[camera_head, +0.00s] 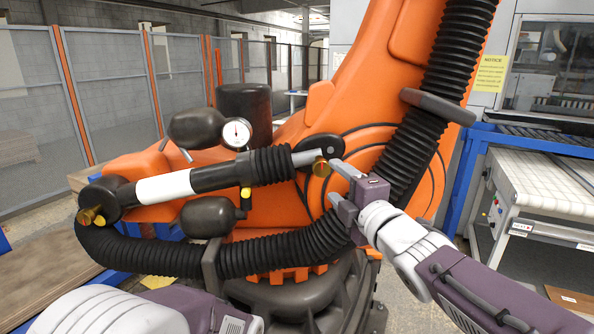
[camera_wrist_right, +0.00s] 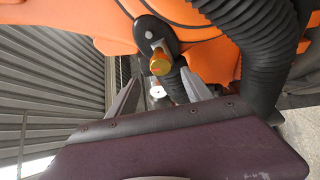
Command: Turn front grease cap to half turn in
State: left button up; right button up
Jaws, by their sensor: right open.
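A brass grease cap (camera_head: 320,168) sits at the right end of the black-and-white cylinder on the orange robot arm. It also shows in the right wrist view (camera_wrist_right: 159,65). A second brass cap (camera_head: 90,215) is at the cylinder's left end. The views do not settle which cap is called front. My right gripper (camera_head: 337,182) is open and empty, its fingers pointing at the right-hand cap. In the right wrist view the cap appears just beyond and between the fingertips (camera_wrist_right: 161,90), apparently apart from them. My left gripper is out of view; only my left arm shows at bottom left.
The cylinder (camera_head: 165,187) slants across the orange robot (camera_head: 352,80). A pressure gauge (camera_head: 236,133) stands above it. Thick black corrugated hoses (camera_head: 285,253) run below and to the right of the cap. A white-topped conveyor (camera_head: 545,190) is at the right.

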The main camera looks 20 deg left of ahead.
aim_at(324, 170)
jog(key=p+x, duration=0.2)
jog(key=x, duration=0.7)
jog(key=shift+d, duration=0.1)
